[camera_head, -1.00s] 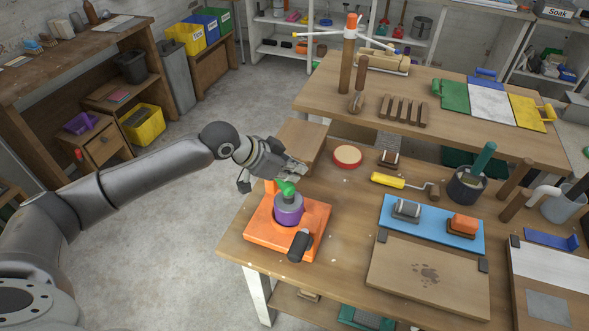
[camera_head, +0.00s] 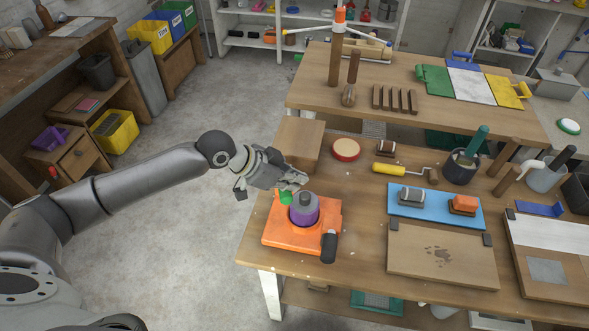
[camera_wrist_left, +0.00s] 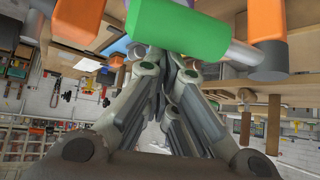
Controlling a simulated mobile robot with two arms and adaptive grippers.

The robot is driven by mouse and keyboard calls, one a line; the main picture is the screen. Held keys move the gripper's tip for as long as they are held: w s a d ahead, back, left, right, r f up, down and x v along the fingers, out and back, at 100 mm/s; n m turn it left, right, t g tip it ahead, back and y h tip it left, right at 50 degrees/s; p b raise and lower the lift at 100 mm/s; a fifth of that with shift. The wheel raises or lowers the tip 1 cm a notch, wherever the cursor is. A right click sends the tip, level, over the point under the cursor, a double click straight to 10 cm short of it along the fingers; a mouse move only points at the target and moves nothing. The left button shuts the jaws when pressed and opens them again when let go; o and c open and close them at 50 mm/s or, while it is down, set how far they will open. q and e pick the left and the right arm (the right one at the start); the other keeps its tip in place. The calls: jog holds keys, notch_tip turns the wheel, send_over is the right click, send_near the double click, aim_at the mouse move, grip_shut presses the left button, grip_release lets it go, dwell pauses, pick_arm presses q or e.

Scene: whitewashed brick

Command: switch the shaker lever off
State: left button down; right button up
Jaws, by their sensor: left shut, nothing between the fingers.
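The shaker is an orange base (camera_head: 281,236) at the near left corner of the table, with a purple cup (camera_head: 304,213) topped in grey and a black handle (camera_head: 328,247) at its front right. Its green lever (camera_head: 285,197) shows at the left of the cup, partly behind it. My left gripper (camera_head: 303,180) is shut and empty, just behind and above the green lever. In the left wrist view a green cylinder (camera_wrist_left: 178,30) lies across the top, close in front of my fingertips (camera_wrist_left: 182,62); whether they touch is unclear. My right gripper is out of view.
A wooden block (camera_head: 299,145) stands behind my gripper, with a red-rimmed round pad (camera_head: 345,149) beside it. A yellow-handled roller (camera_head: 390,169) and a blue tray (camera_head: 425,212) lie to the right. The floor left of the table is clear.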

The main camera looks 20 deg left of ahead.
aim_at(281, 190)
pick_arm(q)
jog(key=shift+s+a+f, duration=0.15)
jog(key=shift+s+a, duration=0.4)
jog(key=shift+s+a+m+g, duration=0.15)
jog(key=shift+m+g, duration=0.15)
jog(key=shift+s+a+m+g+h, duration=0.25)
jog(key=shift+a+m+g+h, duration=0.05)
jog(key=shift+m, duration=0.2)
jog(key=shift+s+a+f, duration=0.1)
jog(key=shift+s+a, duration=0.05)
jog(key=shift+a, duration=0.25)
jog(key=shift+s+a, duration=0.3)
jog(key=shift+a, duration=1.05)
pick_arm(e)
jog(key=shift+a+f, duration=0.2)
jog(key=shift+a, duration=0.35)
pick_arm(q)
jog(key=shift+a, duration=0.1)
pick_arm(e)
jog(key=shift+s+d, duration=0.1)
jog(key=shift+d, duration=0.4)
